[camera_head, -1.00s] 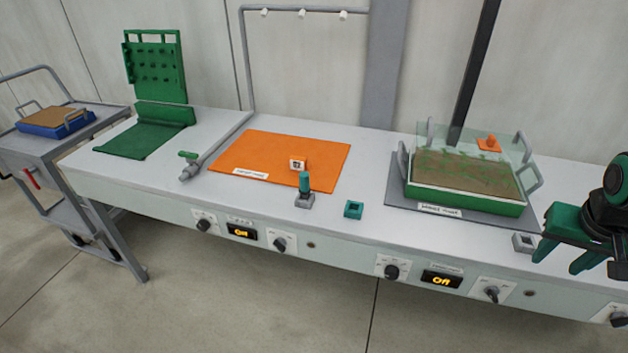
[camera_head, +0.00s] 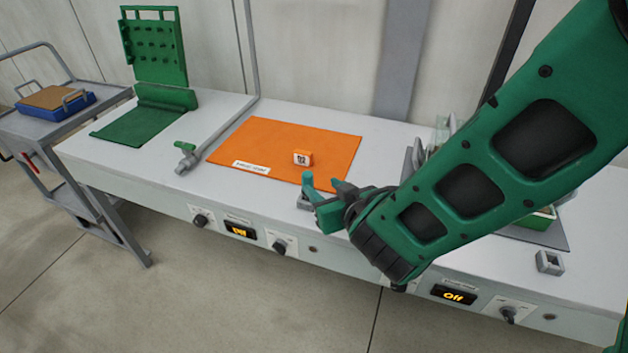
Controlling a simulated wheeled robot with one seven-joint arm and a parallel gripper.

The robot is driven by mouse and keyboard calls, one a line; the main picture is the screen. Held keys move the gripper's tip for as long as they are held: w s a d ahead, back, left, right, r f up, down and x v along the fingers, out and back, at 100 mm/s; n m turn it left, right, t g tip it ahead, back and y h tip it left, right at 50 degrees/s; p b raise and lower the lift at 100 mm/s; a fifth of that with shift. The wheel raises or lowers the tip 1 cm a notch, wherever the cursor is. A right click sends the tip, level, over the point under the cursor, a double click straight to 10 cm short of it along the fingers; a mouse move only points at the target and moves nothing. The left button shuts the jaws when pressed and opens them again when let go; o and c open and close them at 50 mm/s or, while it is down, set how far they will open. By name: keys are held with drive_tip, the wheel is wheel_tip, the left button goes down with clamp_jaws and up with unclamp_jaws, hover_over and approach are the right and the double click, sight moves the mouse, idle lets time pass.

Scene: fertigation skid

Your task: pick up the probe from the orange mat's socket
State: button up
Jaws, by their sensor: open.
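The grey socket (camera_head: 303,203) is at the mat's front right corner and is partly covered by my gripper. An upright teal piece, apparently the probe (camera_head: 308,181), stands at the socket; its teal blends with my fingers and its lower part is hidden. My gripper (camera_head: 321,197) is open, reaching in from the right, with its fingertips at or around the probe. I cannot tell whether they touch it.
A grey pipe with a green handle (camera_head: 185,155) lies left of the mat. A green pegboard stand (camera_head: 155,60) is farther left, beside a cart with a blue tray (camera_head: 55,100). My arm hides much of the right tray. A grey socket (camera_head: 549,262) sits at the right front.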

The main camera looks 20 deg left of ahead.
drive_tip(key=shift+s+a+f, duration=0.1)
drive_tip(key=shift+s+a, duration=0.2)
drive_tip(key=shift+a, duration=0.35)
drive_tip(key=x, duration=1)
drive_tip(key=shift+w+a, duration=0.2)
drive_tip(key=shift+a, duration=0.1)
drive_tip(key=shift+c, duration=0.3)
clamp_jaws()
